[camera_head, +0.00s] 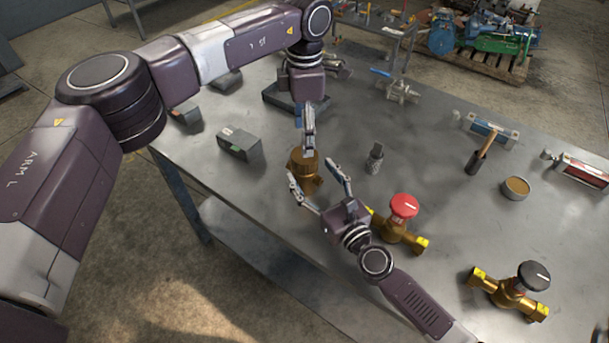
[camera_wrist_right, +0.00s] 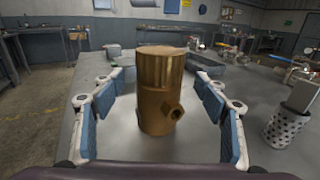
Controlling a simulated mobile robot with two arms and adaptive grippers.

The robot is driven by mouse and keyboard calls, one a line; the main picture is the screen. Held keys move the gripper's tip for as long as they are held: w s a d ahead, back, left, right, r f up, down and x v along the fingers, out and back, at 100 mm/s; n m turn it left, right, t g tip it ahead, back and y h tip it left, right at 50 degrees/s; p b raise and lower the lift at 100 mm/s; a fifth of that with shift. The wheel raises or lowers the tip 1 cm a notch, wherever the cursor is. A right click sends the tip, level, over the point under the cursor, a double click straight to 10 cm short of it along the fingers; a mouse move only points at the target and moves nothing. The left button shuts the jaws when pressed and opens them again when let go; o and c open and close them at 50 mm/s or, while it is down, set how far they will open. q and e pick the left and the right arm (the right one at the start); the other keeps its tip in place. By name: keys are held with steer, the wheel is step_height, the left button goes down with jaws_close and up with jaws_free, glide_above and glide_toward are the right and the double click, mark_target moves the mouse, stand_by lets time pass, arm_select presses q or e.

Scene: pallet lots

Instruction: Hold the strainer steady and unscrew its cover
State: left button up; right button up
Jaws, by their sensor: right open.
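The strainer is a brass, upright, cylindrical body (camera_head: 304,173) with a side port, standing on the metal table; the right wrist view shows it (camera_wrist_right: 157,95) close ahead. A faint line near its top marks what looks like the cover (camera_wrist_right: 161,51). My right gripper (camera_head: 317,189) is open, low over the table, its fingers at either side of the body with gaps on both sides. My left gripper (camera_head: 308,147) points down over the strainer's top in the head view; its fingers show edge-on, so opening and contact cannot be told.
A perforated metal cylinder (camera_head: 374,160) stands right of the strainer. A valve with a red knob (camera_head: 404,206) and one with a black knob (camera_head: 533,276) lie nearer the front right. A dark box (camera_head: 240,146) stands left. A round tin (camera_head: 516,188) is at right.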

steer(key=shift+x, duration=2.1)
steer(key=shift+c, duration=0.2)
jaws_close()
arm_select(q)
steer(key=shift+d+f, duration=0.1)
steer(key=shift+d, duration=0.1)
steer(key=shift+a+f, duration=0.1)
steer(key=shift+f, duration=0.1)
step_height(320, 180, down, 8)
steer(key=shift+r, duration=0.2)
